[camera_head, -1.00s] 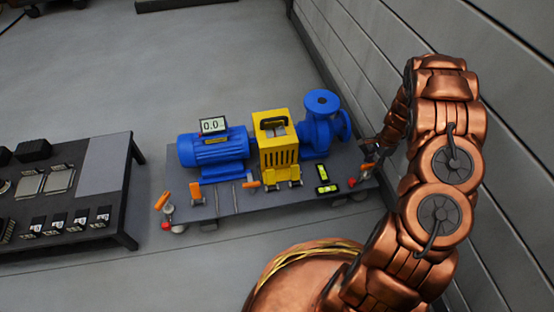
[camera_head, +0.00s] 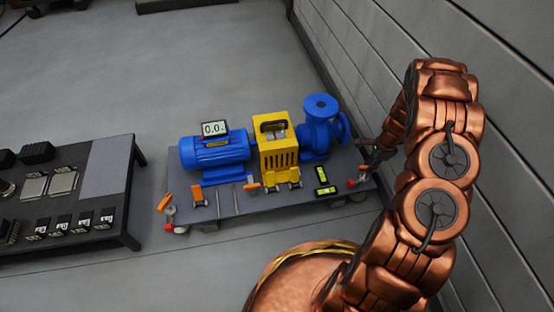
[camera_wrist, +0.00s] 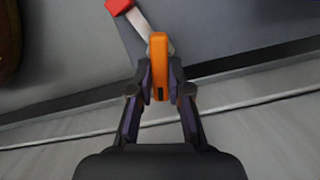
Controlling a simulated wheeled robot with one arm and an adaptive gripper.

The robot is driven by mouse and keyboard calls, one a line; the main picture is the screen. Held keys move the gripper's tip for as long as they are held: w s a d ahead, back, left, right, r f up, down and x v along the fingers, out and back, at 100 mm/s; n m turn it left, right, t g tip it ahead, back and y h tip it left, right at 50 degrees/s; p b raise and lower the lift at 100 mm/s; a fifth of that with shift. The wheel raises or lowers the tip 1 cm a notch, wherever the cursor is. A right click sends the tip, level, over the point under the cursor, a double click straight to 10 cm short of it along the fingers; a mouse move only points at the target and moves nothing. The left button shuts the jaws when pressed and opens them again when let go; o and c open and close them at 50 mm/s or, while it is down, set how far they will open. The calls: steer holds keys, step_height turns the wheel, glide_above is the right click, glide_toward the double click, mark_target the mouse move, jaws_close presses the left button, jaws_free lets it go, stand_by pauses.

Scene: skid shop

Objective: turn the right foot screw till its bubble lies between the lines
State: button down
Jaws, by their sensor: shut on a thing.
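The right foot screw (camera_head: 351,183) shows a red end at the skid's right front corner. An orange-handled lever with a grey metal bar runs from the red piece (camera_wrist: 118,6). My gripper (camera_wrist: 159,88) is shut on the orange handle (camera_wrist: 158,50), with a finger on each side. In the head view my gripper (camera_head: 366,161) is at the skid's right edge, partly hidden by dark parts of itself. Two yellow-green level vials lie left of the red end: one lengthwise (camera_head: 322,174) and one crosswise (camera_head: 325,190). Their bubbles are too small to place against the lines.
The skid (camera_head: 235,203) carries a blue motor (camera_head: 213,153) with a display reading 0.0, a yellow guard (camera_head: 276,155) and a blue pump (camera_head: 320,130). Another orange-handled lever (camera_head: 165,203) stands at its left corner. A grey wall (camera_head: 420,60) is close on the right.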

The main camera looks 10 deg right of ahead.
steer(key=shift+w, duration=0.15)
steer(key=shift+r+m+p, duration=0.2)
steer(key=shift+m+p, duration=0.55)
steer(key=shift+m, duration=0.05)
steer(key=shift+f+m+t+p, duration=0.2)
steer(key=shift+m+t+p, duration=0.1)
steer(key=shift+m, duration=0.3)
steer(key=shift+w, duration=0.1)
steer(key=c, duration=1)
jaws_free()
steer(key=shift+o, duration=0.2)
steer(key=shift+s+r+p, duration=0.2)
steer(key=shift+r+p, duration=1.8)
steer(key=shift+r, duration=1.5)
